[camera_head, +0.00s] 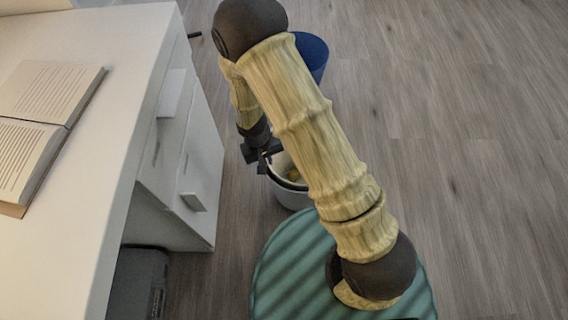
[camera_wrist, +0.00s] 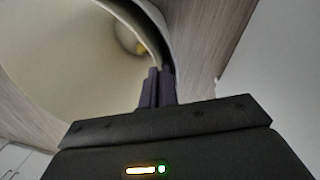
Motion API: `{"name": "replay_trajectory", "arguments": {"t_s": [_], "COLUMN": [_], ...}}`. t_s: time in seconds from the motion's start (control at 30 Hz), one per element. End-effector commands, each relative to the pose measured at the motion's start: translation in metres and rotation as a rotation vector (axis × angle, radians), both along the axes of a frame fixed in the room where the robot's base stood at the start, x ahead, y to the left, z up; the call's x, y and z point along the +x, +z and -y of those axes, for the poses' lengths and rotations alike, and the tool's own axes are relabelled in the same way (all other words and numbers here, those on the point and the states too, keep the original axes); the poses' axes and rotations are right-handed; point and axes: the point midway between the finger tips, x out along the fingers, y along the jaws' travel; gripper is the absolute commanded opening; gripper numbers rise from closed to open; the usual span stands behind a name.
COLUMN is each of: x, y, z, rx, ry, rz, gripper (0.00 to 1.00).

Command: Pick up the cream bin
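The cream bin (camera_head: 292,198) stands beside the desk's drawer unit, partly hidden behind my arm. A small yellow thing (camera_head: 294,174) lies inside it. My gripper (camera_head: 264,160) is at the bin's left rim. In the wrist view the cream bin (camera_wrist: 70,60) fills the upper left, with its curved rim running down to my gripper (camera_wrist: 157,85). The two dark fingers are close together with the thin bin wall between them, so the gripper looks shut on the rim. I cannot tell whether the bin's base touches the floor.
A white desk (camera_head: 110,110) with an open book (camera_head: 40,125) is at the left. Its drawer unit (camera_head: 185,165) is close to the bin. A blue bin (camera_head: 314,54) stands behind my arm. A grey box (camera_head: 140,283) is under the desk. The wooden floor (camera_head: 470,150) at right is clear.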

Motion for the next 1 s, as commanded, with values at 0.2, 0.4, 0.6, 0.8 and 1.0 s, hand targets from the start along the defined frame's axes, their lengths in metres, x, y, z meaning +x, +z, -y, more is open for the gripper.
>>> {"name": "replay_trajectory", "arguments": {"t_s": [0.2, 0.4, 0.6, 0.8, 1.0], "x": [0.001, 0.001, 0.001, 0.001, 0.000], "y": [0.023, 0.068, 0.124, 0.164, 0.180], "z": [0.000, 0.000, 0.000, 0.000, 0.000], "rx": [0.002, 0.002, 0.003, 0.002, 0.000], "ry": [-0.002, -0.002, 0.000, -0.001, 0.000], "rz": [0.002, 0.003, 0.003, 0.002, 0.000], "gripper": [0.00, 0.00, 0.00, 0.00, 0.00]}}
